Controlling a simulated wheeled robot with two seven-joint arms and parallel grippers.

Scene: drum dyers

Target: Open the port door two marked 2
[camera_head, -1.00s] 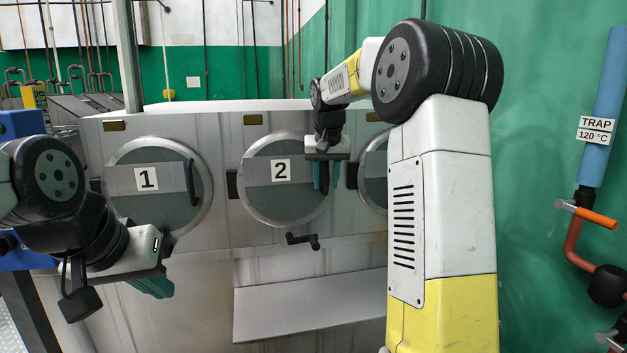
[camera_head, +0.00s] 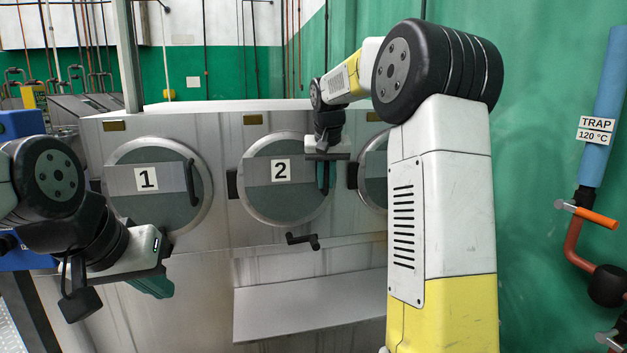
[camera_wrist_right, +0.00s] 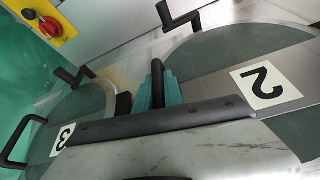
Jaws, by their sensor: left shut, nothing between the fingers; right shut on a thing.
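Port door 2 (camera_head: 281,207) is a round grey door with a metal rim and a white label "2" (camera_head: 281,171); it looks shut flush in the machine front. The label also shows in the right wrist view (camera_wrist_right: 266,86). My right gripper (camera_head: 323,185) is at the door's right side, its teal fingers shut on the dark upright door handle (camera_wrist_right: 158,84). The fingers hide most of the handle in the head view. A black crank (camera_head: 303,240) sits just below the door. My left gripper (camera_head: 155,287) is shut and empty, low in front of door 1.
Door 1 (camera_head: 150,208) with its handle is to the left, and door 3 (camera_wrist_right: 75,125) is close on the other side of my right gripper. A ledge (camera_head: 305,305) sticks out below door 2. Hot pipes marked "TRAP 120 °C" (camera_head: 596,130) run at the far right.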

